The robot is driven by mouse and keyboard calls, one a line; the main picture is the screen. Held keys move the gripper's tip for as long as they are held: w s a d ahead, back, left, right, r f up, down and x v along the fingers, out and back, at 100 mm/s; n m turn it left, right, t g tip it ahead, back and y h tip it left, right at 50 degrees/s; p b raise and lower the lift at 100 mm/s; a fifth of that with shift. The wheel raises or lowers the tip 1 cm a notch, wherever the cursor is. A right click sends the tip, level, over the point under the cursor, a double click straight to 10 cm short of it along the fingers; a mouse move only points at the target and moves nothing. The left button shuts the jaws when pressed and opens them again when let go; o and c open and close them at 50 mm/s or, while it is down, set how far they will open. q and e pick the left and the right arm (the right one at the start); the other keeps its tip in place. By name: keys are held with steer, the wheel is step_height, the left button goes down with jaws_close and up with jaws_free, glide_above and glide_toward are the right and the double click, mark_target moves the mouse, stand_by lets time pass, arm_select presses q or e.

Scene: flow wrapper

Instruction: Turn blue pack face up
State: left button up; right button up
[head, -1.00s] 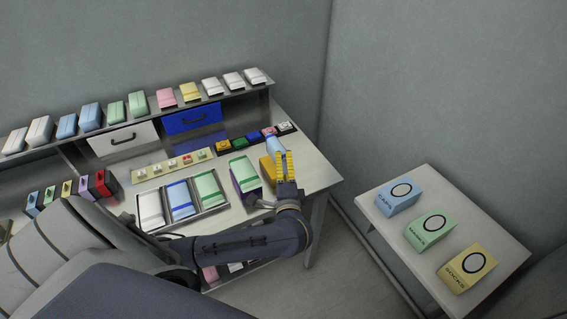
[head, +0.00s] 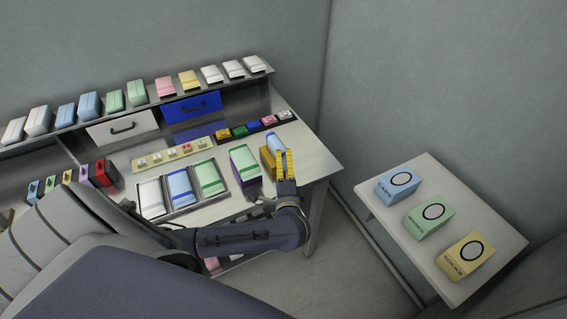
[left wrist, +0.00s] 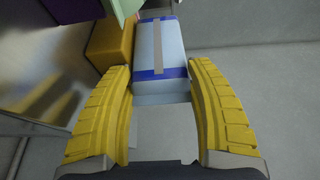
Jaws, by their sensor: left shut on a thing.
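The blue pack (head: 275,142) is at the right end of the bench, beside an ochre block (head: 267,163). In the left wrist view the pack (left wrist: 172,50) is pale blue with dark blue bands and a grey strip along the side facing the camera. My left gripper (head: 284,160) has yellow fingers and is shut on the pack's near end; the fingers (left wrist: 160,95) flank it in the wrist view. The ochre block (left wrist: 108,45) is close against the pack's left side there; I cannot tell if they touch. My right gripper is not in view.
A tray (head: 167,213) holds white, blue and green packs. A green-topped pack (head: 243,160) stands left of the ochre block. Several small coloured items line the bench's back. A side table (head: 405,240) at right carries three labelled boxes. The bench's right corner is clear.

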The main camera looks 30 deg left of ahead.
arm_select(q)
steer(key=shift+f, duration=0.15)
stand_by(0.7)
steer(key=o, duration=1.2)
steer(key=shift+o, duration=0.2)
steer(key=shift+d, duration=0.1)
steer(key=s+d, duration=0.3)
steer(key=d, duration=0.3)
steer(key=shift+s, duration=0.2)
stand_by(0.5)
